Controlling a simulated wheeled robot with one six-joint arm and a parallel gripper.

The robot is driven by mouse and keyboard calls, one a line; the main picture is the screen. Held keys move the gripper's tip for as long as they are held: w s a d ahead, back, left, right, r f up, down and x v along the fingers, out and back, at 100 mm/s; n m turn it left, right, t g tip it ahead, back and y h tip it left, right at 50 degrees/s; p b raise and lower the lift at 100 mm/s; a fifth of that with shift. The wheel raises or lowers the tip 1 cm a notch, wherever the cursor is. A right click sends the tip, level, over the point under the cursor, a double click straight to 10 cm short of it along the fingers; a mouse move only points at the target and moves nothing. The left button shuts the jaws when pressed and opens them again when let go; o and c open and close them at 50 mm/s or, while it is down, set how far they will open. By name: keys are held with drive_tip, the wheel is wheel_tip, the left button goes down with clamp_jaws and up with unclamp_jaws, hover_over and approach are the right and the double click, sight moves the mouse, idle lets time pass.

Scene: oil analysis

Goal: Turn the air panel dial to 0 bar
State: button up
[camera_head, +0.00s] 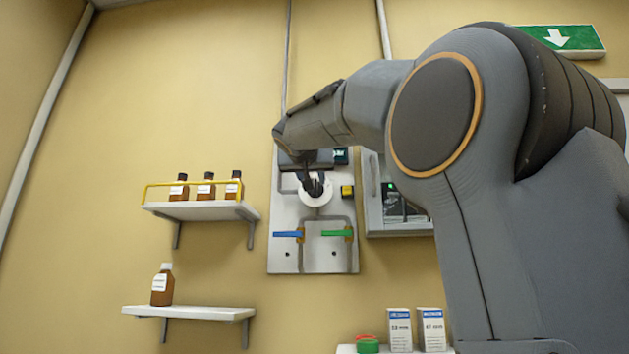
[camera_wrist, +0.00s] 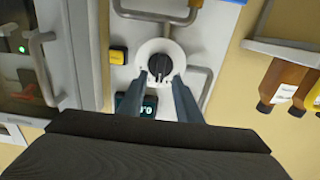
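The air panel (camera_head: 285,215) is a pale board on the wall with grey pipes. Its dial is a black knob (camera_wrist: 159,66) on a white round plate (camera_wrist: 159,45); the plate also shows in the head view (camera_head: 316,198), where my gripper covers the knob. My gripper (camera_wrist: 159,76) is open in front of the dial, one dark finger on each side of the knob, with visible gaps between. I cannot tell whether the fingertips reach knob depth. A dark display with teal characters (camera_wrist: 148,105) is partly hidden by my fingers. I cannot read the dial's scale.
Blue (camera_head: 288,234) and green (camera_head: 337,233) valve handles sit below the dial, and a yellow-black block (camera_head: 347,191) beside it. A glass-fronted cabinet (camera_head: 374,205) adjoins on the right. Shelves with brown bottles (camera_head: 205,189) are at left. Wall between shelves and panel is clear.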

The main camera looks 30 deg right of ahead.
drive_tip(key=p+x, duration=0.1)
drive_tip(key=x, duration=0.3)
drive_tip(key=shift+w+d+p, duration=0.15)
drive_tip(key=shift+w+p, duration=0.1)
drive_tip(key=shift+p, duration=0.1)
clamp_jaws()
